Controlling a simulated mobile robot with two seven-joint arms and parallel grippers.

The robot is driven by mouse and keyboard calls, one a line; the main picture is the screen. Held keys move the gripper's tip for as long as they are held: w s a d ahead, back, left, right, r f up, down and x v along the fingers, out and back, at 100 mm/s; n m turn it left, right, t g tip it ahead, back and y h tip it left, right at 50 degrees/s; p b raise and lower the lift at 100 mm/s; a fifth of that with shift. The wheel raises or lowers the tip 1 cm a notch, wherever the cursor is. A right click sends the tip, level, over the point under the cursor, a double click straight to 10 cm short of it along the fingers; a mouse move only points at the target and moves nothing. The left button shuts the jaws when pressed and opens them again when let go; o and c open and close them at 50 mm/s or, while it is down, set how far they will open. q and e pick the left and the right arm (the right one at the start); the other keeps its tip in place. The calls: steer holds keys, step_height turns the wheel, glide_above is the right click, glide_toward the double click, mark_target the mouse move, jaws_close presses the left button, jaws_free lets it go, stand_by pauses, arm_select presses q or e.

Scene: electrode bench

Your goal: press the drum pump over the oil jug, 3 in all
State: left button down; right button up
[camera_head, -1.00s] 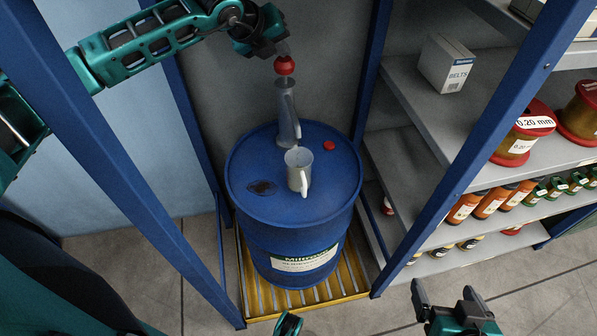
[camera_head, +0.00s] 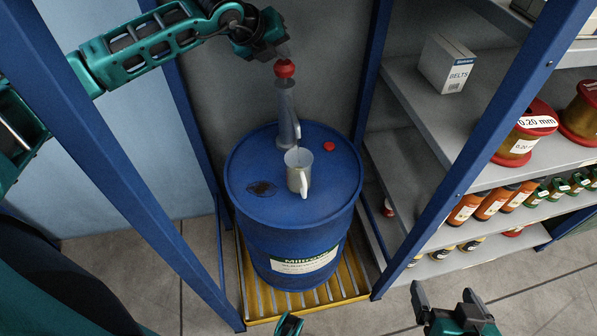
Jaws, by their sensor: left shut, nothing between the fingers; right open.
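The drum pump (camera_head: 286,115) stands upright on top of the blue drum (camera_head: 325,185), with a red knob (camera_head: 285,69) at its top. The grey oil jug (camera_head: 298,170) stands on the drum lid in front of the pump, its handle toward the viewer. My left gripper (camera_head: 283,56) is shut with nothing between its fingers, right above the red knob; its fingertips appear to touch the knob. My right gripper (camera_head: 443,296) is open and empty, low at the bottom right, well away from the drum.
The drum stands on a yellow slatted pallet (camera_head: 262,312) between blue frame posts (camera_head: 503,120). A red cap (camera_head: 328,146) and a dark stain (camera_head: 262,188) are on the lid. Shelves at right hold a belts box (camera_head: 446,62), wire spools (camera_head: 524,140) and several bottles (camera_head: 466,208).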

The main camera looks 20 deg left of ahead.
arm_select(q)
steer(key=shift+s+f+b, duration=0.15)
steer(key=shift+f+b, duration=0.25)
steer(key=shift+f, duration=0.55)
steer(key=shift+r, duration=0.1)
steer(key=shift+a+r+p, duration=0.15)
steer(key=shift+r+p, duration=0.55)
steer(key=shift+r, duration=0.9)
step_height(320, 180, up, 6)
steer(key=p, duration=0.3)
steer(key=shift+f, duration=0.1)
